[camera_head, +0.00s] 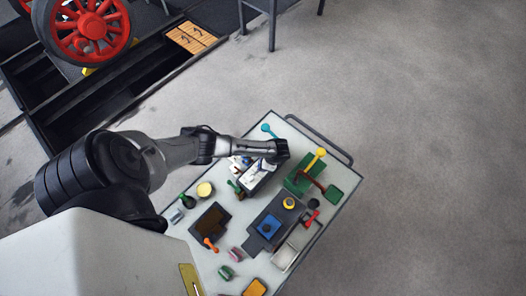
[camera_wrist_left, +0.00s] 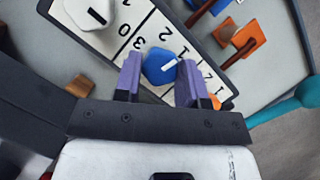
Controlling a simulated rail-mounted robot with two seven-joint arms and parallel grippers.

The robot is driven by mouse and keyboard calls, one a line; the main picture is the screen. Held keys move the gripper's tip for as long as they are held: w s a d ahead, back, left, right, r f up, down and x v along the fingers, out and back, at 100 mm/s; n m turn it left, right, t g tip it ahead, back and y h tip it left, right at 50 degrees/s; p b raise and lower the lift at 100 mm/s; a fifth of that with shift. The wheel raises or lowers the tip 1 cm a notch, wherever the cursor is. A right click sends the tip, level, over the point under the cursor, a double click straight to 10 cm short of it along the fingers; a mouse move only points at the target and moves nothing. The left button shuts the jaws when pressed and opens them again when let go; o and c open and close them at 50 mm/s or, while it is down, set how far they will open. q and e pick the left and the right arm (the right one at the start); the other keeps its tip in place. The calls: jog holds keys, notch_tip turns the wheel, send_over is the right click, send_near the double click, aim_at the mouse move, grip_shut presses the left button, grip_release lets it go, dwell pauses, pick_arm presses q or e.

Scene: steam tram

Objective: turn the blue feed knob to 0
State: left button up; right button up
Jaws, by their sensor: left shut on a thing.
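The blue feed knob (camera_wrist_left: 160,67) is in the left wrist view, on a white dial panel (camera_wrist_left: 150,30) with black numbers and a dark frame. Its white mark points up and right, toward the side where the 1 is printed. A 0, a 3 and a 2 are printed to the left of and above the knob. My left gripper (camera_wrist_left: 160,78) has its two purple fingers on either side of the knob, shut on it. In the head view my left gripper (camera_head: 279,151) is over the panel (camera_head: 262,176) and hides the knob. My right gripper is not in view.
A white knob (camera_wrist_left: 90,12) sits on the same panel. On the trolley (camera_head: 215,262) stand a green block with a yellow-topped lever (camera_head: 316,158), a dark tray (camera_head: 210,222) and a blue plate (camera_head: 268,226). A teal-ended lever (camera_head: 268,129) is close to my left gripper.

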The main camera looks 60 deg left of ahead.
pick_arm(q)
jog(key=m+p, duration=0.1)
jog(key=m, duration=0.1)
jog(key=m+t+y+p, duration=0.1)
jog(key=m, duration=0.1)
jog(key=shift+s+d+r+m, duration=0.1)
jog(key=shift+s+m, duration=0.05)
jog(key=shift+m, duration=0.15)
jog(key=m+t+p, duration=0.1)
jog(key=m, duration=0.2)
jog(key=shift+s+m+t+y, duration=0.1)
jog(key=shift+m+t+y, duration=0.3)
jog(key=m+t+p, duration=0.1)
jog(key=m, duration=0.1)
jog(key=m+p, duration=0.1)
jog(key=m, duration=0.1)
jog(key=shift+s+m+t, duration=0.15)
jog(key=shift+m+t, duration=0.65)
jog(key=shift+m, duration=1)
jog(key=o, duration=0.9)
jog(key=shift+p, duration=0.3)
